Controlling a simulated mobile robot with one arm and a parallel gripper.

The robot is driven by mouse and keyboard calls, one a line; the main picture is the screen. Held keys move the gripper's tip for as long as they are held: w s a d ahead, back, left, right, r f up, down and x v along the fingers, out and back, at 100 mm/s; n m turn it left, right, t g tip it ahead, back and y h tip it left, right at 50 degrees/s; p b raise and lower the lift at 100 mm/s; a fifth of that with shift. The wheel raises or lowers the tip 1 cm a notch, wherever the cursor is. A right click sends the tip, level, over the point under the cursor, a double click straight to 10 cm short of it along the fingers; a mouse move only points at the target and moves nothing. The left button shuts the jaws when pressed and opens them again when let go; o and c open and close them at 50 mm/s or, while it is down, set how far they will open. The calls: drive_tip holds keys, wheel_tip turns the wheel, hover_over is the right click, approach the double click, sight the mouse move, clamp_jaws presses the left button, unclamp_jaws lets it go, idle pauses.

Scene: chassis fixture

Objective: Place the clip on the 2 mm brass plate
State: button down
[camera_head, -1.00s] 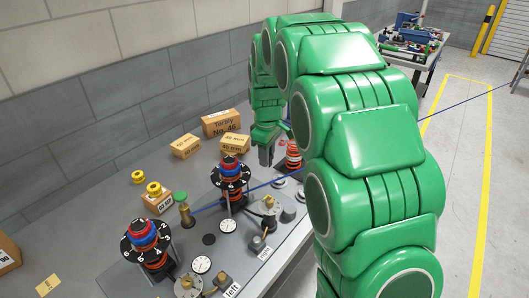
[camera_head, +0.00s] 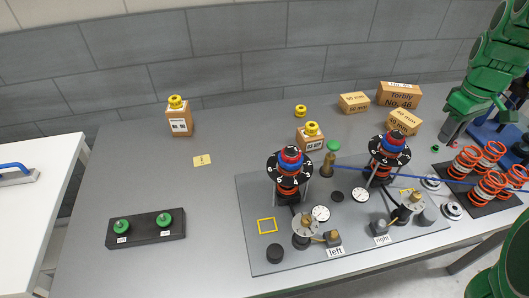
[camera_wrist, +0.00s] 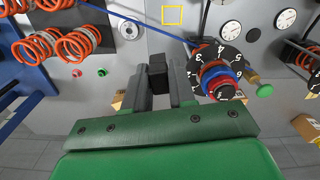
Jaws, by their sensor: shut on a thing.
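My gripper (camera_head: 449,131) is at the right of the head view, above the back right of the bench, beside the cardboard boxes. In the wrist view its fingers (camera_wrist: 159,88) are closed around a small black block, probably the clip (camera_wrist: 158,70). The clip cannot be made out in the head view. A small flat yellow brass-coloured plate (camera_head: 202,160) lies on bare bench left of centre in the head view; its marking is too small to read. The plate is far to the left of my gripper and does not show in the wrist view.
A grey fixture board (camera_head: 340,245) carries two numbered dial towers (camera_head: 290,172) and (camera_head: 389,152), gauges and valves. Orange springs (camera_head: 488,185) stand at the right. A blue line crosses near the right tower. A black block with green knobs (camera_head: 146,228) lies front left. Bench around the plate is clear.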

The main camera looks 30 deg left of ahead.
wheel_tip(320, 180, up, 4)
drive_tip(key=shift+r, duration=0.1)
drive_tip(key=s+a+n, duration=0.3)
drive_tip(key=s+a, duration=0.2)
drive_tip(key=a, duration=0.6)
drive_tip(key=s+a+n, duration=0.4)
drive_tip(key=a, duration=0.8)
drive_tip(key=s+a+n, duration=0.3)
drive_tip(key=s+a, duration=0.2)
drive_tip(key=a, duration=0.6)
drive_tip(key=s+a+n, duration=0.6)
drive_tip(key=s+a, duration=0.9)
drive_tip(key=s, duration=0.4)
hover_over(202, 160)
drive_tip(key=d, duration=0.1)
drive_tip(key=f, duration=1.9)
drive_tip(key=shift+s+f, duration=0.3)
drive_tip(key=shift+f, duration=0.05)
drive_tip(key=shift+w+a+f, duration=0.25)
drive_tip(key=shift+a+f, duration=0.3)
drive_tip(key=shift+f, duration=1.6)
